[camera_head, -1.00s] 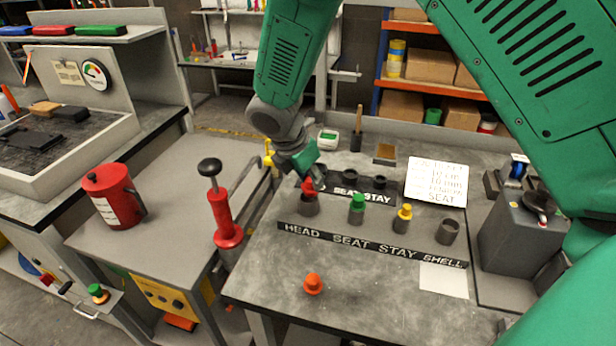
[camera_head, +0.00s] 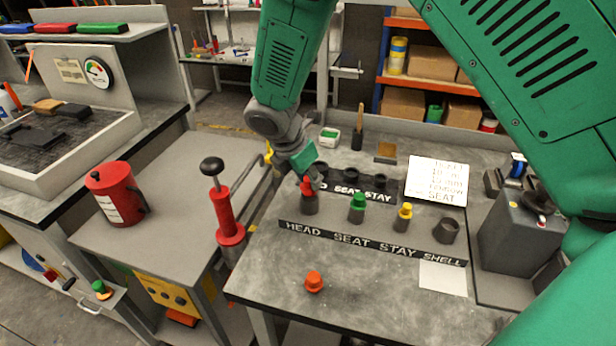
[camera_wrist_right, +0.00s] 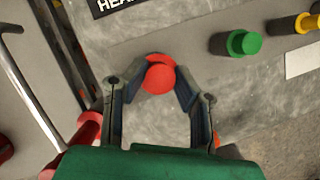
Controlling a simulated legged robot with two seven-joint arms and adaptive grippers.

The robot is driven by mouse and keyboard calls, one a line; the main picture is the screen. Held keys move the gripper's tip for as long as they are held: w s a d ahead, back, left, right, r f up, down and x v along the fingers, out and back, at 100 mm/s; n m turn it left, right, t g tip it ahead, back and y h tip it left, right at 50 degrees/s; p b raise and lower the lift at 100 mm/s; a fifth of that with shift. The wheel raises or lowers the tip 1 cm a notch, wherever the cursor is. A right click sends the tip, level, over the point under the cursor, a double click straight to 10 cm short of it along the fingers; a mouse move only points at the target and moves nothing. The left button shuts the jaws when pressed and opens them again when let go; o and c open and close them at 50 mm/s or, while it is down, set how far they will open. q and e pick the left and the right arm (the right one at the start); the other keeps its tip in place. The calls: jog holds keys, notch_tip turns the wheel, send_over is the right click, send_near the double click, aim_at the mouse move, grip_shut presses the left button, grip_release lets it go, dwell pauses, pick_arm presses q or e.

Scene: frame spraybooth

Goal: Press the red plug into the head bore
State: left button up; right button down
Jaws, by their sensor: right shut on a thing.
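My right gripper (camera_head: 309,180) points down at the left end of the row of grey bores and is shut on the red plug (camera_head: 307,188). The plug is right at the mouth of the grey head bore (camera_head: 310,205), above the HEAD lettering. I cannot tell how deep it sits. In the right wrist view the fingers (camera_wrist_right: 157,92) close around the red plug (camera_wrist_right: 159,77), and the bore beneath is hidden. A green plug (camera_head: 357,201) and a yellow plug (camera_head: 404,211) sit in neighbouring bores. My left gripper is not in view.
The shell bore (camera_head: 447,231) at the right is empty. An orange plug (camera_head: 314,282) lies near the bench front. A second labelled row (camera_head: 352,182) stands behind. A red hand press (camera_head: 228,225) is left of the bench, and a grey box machine (camera_head: 519,235) is at the right.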

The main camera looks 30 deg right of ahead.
jog(key=shift+a+f, duration=0.1)
jog(key=shift+a, duration=0.35)
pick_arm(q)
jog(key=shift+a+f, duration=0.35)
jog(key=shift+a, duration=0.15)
pick_arm(e)
jog(key=shift+a+f, duration=0.15)
jog(key=shift+f, duration=0.1)
jog(key=shift+d+f, duration=0.1)
jog(key=shift+d, duration=0.25)
jog(key=shift+r+p, duration=0.35)
jog(key=shift+p, duration=0.1)
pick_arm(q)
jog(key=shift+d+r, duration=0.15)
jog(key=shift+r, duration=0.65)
pick_arm(e)
jog(key=shift+a, duration=0.2)
pick_arm(q)
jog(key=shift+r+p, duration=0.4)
jog(key=shift+p, duration=0.05)
pick_arm(e)
jog(key=shift+d, duration=0.5)
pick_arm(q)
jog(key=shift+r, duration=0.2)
